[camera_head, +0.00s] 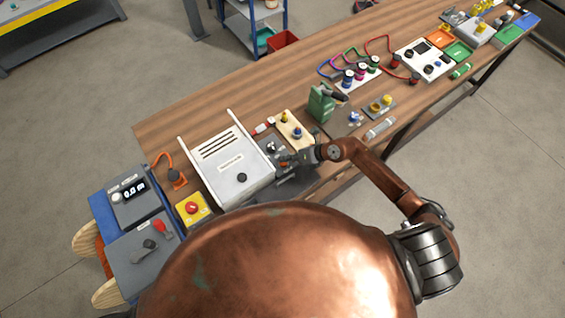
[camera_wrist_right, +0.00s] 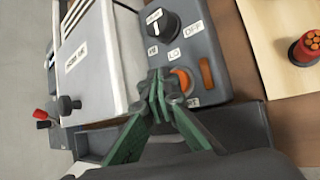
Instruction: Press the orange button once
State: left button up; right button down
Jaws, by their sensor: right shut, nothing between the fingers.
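The orange button (camera_wrist_right: 183,79) is on a grey control panel (camera_wrist_right: 205,50) in the right wrist view, beside an orange rectangular part and below a black knob (camera_wrist_right: 160,22) marked HI, LO and OFF. My right gripper (camera_wrist_right: 163,92) is shut and empty, its green fingertips together at the left edge of the button and partly covering it. I cannot tell whether they touch it. In the head view my right gripper (camera_head: 294,159) is over the same grey panel (camera_head: 268,140), and the button is too small to make out clearly. My left gripper is not in view.
A white vented box (camera_head: 228,165) stands left of the panel. A yellow box with a red button (camera_head: 192,208) is farther left. The wooden bench (camera_head: 185,110) is clear at the back left.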

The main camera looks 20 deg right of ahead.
aim_at(285, 163)
jog(key=shift+f, duration=0.1)
dwell(0.4)
jog(key=shift+w+f, duration=0.1)
jog(key=shift+f, duration=0.2)
jog(key=shift+f+b, duration=0.55)
dwell(0.6)
jog(key=shift+r, duration=0.15)
dwell(0.3)
jog(key=shift+r+p, duration=0.8)
jog(key=shift+p, duration=0.1)
notch_tip(285, 163, up, 5)
jog(key=p, duration=0.4)
jog(key=shift+r+p, duration=0.1)
jog(key=shift+p, duration=0.2)
dwell(0.3)
